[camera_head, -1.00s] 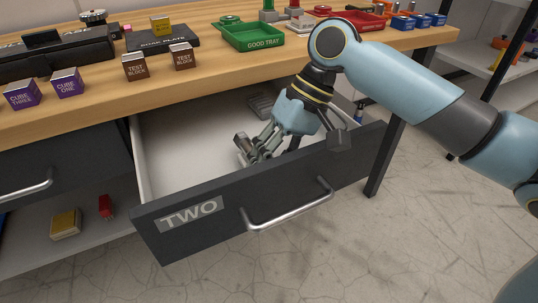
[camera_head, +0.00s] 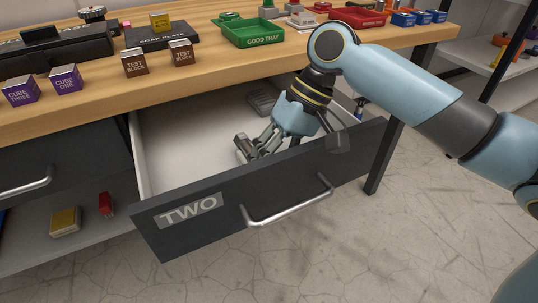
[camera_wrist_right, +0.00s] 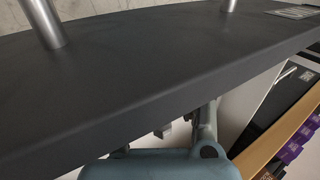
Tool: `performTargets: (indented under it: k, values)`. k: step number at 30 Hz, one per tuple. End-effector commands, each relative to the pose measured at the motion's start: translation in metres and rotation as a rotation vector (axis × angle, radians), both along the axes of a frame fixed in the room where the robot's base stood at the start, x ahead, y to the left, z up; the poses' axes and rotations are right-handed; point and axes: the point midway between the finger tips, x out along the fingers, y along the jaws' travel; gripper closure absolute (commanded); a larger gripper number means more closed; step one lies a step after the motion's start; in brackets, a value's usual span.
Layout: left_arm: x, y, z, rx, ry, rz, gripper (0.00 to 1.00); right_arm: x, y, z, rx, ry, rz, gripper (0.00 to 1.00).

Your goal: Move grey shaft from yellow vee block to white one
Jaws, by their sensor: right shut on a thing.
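My right gripper (camera_head: 257,147) reaches down into the open drawer marked TWO (camera_head: 262,196), just behind its front panel. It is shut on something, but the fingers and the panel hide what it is. In the right wrist view the dark drawer front (camera_wrist_right: 150,75) fills most of the picture and covers most of the fingers. I cannot make out a grey shaft. A yellow block (camera_head: 160,22) sits on the black plate on the bench; its shape is too small to tell. A pale grey-white block (camera_head: 300,20) stands at the back. My left gripper is out of view.
The wooden bench holds the green GOOD TRAY (camera_head: 252,35), brown test blocks (camera_head: 135,64), purple cubes (camera_head: 66,80) and a red tray (camera_head: 360,17). A ribbed grey item (camera_head: 262,101) lies at the drawer's back. Much of the drawer floor (camera_head: 180,140) is clear.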

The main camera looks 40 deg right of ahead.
Motion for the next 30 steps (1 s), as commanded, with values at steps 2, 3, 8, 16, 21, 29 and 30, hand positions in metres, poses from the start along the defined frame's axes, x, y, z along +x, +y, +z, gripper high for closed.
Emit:
performTargets:
  k: [2,3,8,16,21,29,30]
  values:
    - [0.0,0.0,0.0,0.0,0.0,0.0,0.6,0.0,0.0,-0.001,0.001,-0.002,0.0,1.0]
    - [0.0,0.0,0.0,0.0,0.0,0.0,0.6,0.0,0.0,-0.001,0.001,-0.002,0.0,1.0]
    - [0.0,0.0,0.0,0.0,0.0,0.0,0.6,0.0,0.0,-0.002,0.001,-0.001,0.0,0.6]
    - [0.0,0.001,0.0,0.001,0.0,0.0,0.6,0.0,0.0,-0.002,0.0,0.0,0.0,0.46]
    - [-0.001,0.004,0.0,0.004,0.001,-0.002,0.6,0.0,-0.002,0.0,-0.002,0.0,0.0,0.46]
    - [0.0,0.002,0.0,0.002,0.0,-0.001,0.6,-0.005,-0.024,0.036,-0.009,-0.003,0.002,0.46]
    - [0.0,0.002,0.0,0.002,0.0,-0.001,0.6,-0.006,-0.029,0.043,-0.009,-0.002,0.002,0.46]
